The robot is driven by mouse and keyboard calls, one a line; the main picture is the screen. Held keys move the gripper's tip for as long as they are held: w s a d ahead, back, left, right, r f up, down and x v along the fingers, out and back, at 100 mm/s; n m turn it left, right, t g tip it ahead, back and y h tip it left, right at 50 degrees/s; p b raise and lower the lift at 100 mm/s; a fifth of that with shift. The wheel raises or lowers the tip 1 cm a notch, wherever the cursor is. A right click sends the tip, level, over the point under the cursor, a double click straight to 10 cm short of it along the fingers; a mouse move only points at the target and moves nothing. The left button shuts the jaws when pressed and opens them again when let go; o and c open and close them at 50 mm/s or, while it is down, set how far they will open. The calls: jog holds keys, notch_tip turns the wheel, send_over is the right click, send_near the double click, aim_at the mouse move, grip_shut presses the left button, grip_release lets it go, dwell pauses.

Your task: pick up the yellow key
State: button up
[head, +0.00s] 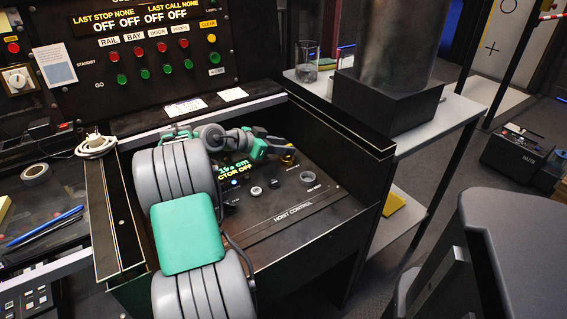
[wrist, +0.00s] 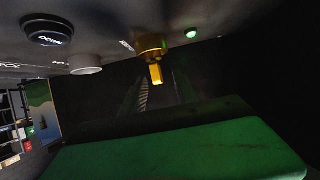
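The yellow key (wrist: 156,74) sticks out of a round brass lock (wrist: 152,45) on the dark panel in the wrist view. In the head view the brass lock (head: 288,159) is small, at the right end of my arm, and the key cannot be made out clearly there. My gripper (head: 280,147) is low over the panel beside the lock. In the wrist view its two dark fingers stand apart (wrist: 160,88), with the key showing between and just beyond them. No contact with the key can be seen.
The hoist control panel (head: 290,221) carries a grey ring (head: 307,177) and small knobs near the lock. Raised walls (head: 340,125) enclose the panel. A black knob (wrist: 48,29) and a lit green button (wrist: 191,33) show in the wrist view. A glass (head: 306,65) stands behind.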

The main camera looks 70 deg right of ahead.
jog(key=b+x, duration=0.1)
jog(key=x, duration=0.4)
jog(key=shift+a+f, duration=0.1)
jog(key=shift+c, duration=0.5)
grip_shut()
